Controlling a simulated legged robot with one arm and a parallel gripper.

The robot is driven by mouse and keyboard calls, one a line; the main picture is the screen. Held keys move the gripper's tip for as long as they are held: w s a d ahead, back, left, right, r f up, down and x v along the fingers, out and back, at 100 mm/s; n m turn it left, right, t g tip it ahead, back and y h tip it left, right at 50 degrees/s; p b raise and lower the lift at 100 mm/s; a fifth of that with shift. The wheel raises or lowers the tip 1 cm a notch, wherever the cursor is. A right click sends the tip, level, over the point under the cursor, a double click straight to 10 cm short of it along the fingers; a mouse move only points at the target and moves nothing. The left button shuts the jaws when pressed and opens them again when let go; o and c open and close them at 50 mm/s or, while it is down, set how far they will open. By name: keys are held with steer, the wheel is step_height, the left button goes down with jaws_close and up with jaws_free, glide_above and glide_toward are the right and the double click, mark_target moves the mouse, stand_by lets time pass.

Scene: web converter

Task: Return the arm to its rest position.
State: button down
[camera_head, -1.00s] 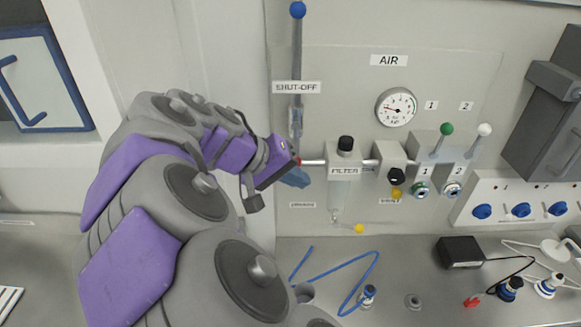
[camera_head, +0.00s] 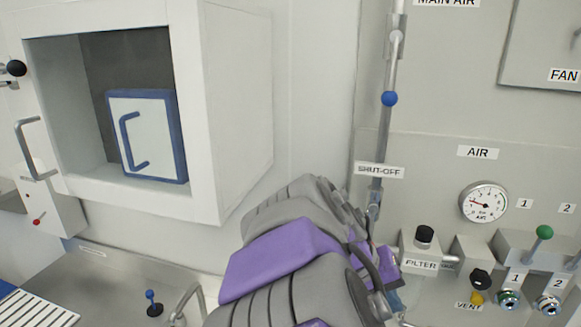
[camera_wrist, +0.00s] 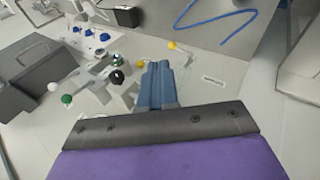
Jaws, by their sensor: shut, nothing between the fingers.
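My arm (camera_head: 290,255), grey and purple, reaches up from the bottom of the head view in front of the air panel. Its end lies near the left side of the filter (camera_head: 422,250), and my own arm links mostly hide my gripper there. In the wrist view my gripper (camera_wrist: 158,68) shows as two blue fingers pressed together with nothing between them. The fingers point at the panel near a yellow knob. I cannot tell whether they touch anything.
The shut-off lever with its blue ball (camera_head: 389,99) rises above my arm. A gauge (camera_head: 484,202) and a green-tipped lever (camera_head: 545,232) stand to the right. An open white cabinet (camera_head: 235,110) holding a blue-framed panel (camera_head: 149,137) juts out at left.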

steer(key=s+a+f+n+g+y+b, duration=0.1)
steer(key=s+a+f+y+b, duration=0.1)
steer(key=s+f, duration=0.8)
steer(key=s+a+f+n+g+y+b, duration=0.1)
steer(key=s+f+y+b, duration=0.4)
steer(key=s+f, duration=0.6)
steer(key=shift+s+a+f+b, duration=0.15)
steer(key=shift+a+b, duration=0.55)
steer(key=shift+a, duration=0.05)
steer(key=shift+a, duration=0.3)
steer(key=shift+d, duration=0.15)
steer(key=c, duration=1.8)
jaws_free()
